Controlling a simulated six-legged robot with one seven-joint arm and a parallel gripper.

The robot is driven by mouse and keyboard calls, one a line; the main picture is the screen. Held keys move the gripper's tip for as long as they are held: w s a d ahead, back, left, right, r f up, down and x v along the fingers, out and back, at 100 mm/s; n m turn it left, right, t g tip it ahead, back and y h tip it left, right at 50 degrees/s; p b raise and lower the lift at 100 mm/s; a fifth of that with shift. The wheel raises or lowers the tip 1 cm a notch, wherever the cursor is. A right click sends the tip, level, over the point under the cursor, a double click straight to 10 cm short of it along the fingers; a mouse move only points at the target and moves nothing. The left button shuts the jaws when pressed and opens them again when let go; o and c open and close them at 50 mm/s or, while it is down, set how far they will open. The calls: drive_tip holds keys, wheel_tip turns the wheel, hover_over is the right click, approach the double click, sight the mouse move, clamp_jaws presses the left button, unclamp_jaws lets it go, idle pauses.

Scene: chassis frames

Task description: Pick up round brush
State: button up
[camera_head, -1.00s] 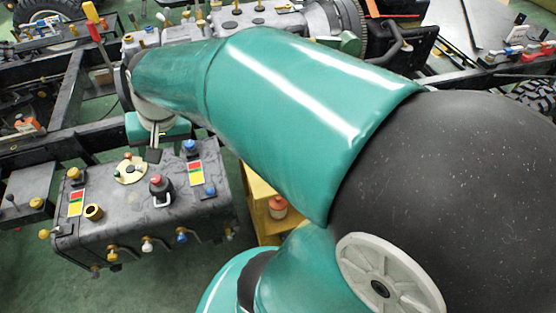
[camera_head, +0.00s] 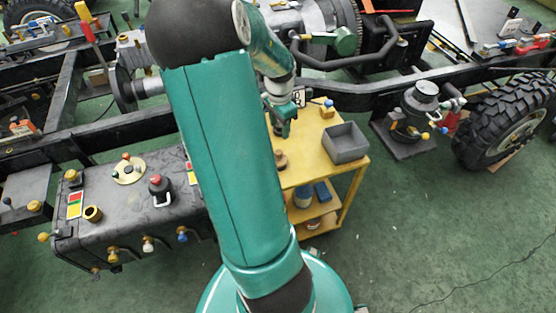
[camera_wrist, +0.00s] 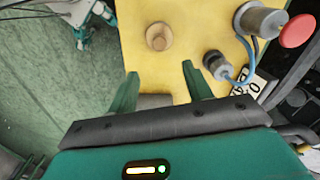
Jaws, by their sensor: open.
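A round wooden piece with a knob on top, which looks like the round brush, stands on the yellow cart top (camera_head: 316,165). In the wrist view the brush (camera_wrist: 158,37) lies just beyond the fingertips, roughly centred between them. In the head view the brush (camera_head: 280,161) shows beside my arm, partly close to its edge; its bristles cannot be made out. My gripper (camera_wrist: 159,70) is open and empty, with its two green fingers apart. In the head view my gripper (camera_head: 284,126) hangs above the cart, behind the brush.
A grey bin (camera_head: 346,143) sits at the cart's right side. In the wrist view a grey cylinder with a blue cable (camera_wrist: 216,64) and a red knob (camera_wrist: 297,31) stand right of the brush. The dark chassis frame (camera_head: 340,92) runs behind the cart. Green floor lies right.

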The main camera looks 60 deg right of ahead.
sight(278, 152)
wheel_tip(278, 152, down, 13)
drive_tip(key=shift+a+r, duration=0.1)
drive_tip(key=shift+a, duration=0.05)
idle(0.4)
drive_tip(key=shift+c, duration=0.2)
clamp_jaws()
